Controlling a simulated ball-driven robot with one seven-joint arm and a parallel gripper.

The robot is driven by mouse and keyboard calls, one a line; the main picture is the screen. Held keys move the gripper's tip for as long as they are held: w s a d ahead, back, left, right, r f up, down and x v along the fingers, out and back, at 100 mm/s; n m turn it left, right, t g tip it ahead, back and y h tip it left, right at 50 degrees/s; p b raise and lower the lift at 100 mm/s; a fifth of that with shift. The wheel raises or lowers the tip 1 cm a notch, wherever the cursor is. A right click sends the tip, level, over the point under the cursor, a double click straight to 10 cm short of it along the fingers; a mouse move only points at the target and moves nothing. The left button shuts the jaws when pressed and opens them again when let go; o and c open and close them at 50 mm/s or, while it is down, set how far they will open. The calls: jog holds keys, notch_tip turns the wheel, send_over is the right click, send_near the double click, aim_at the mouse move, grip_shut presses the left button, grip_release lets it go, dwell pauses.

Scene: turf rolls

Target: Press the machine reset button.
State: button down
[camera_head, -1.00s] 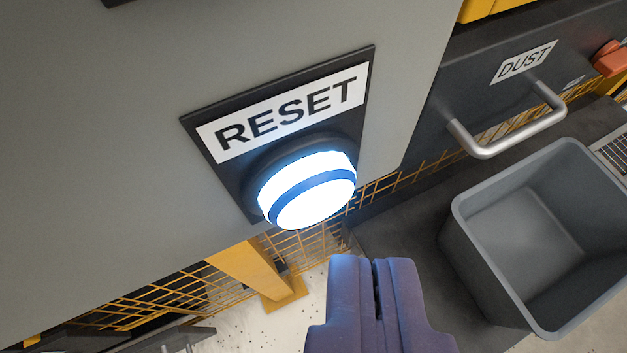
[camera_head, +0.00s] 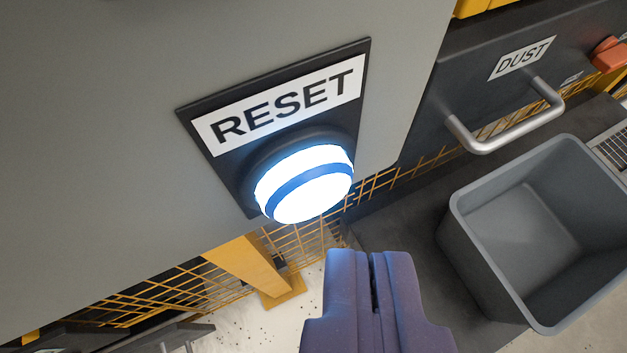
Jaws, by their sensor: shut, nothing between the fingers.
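The reset button (camera_head: 312,208) is a round knob glowing white with a blue band. It sticks out from a black plate (camera_head: 233,176) on a grey panel (camera_head: 90,130). A white label (camera_head: 287,106) above it reads RESET. My gripper (camera_head: 372,258) is shut and empty, with its purple fingers side by side. In the picture its fingertips are below and to the right of the button, and they do not appear to touch it. The depth gap between them is hard to tell.
To the right is a dark drawer front (camera_head: 465,75) with a DUST label (camera_head: 522,58) and a metal handle (camera_head: 510,125). An open grey bin (camera_head: 487,282) stands below it. A yellow post (camera_head: 245,264) and yellow mesh (camera_head: 130,300) are behind and below the panel.

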jog(key=shift+w, duration=0.1)
dwell(0.6)
jog(key=shift+w+a+p, duration=0.15)
jog(key=shift+w+p, duration=0.15)
jog(key=shift+w+a, duration=0.1)
jog(key=shift+w, duration=0.35)
dwell(0.5)
jog(key=shift+s, duration=0.1)
jog(key=shift+s+d, duration=0.25)
jog(key=shift+s, duration=0.45)
jog(key=shift+s, duration=0.1)
jog(key=s, duration=0.2)
jog(key=s+d, duration=0.1)
jog(key=s, duration=0.1)
jog(key=shift+s+d, duration=0.2)
jog(key=shift+s, duration=0.15)
dwell(0.6)
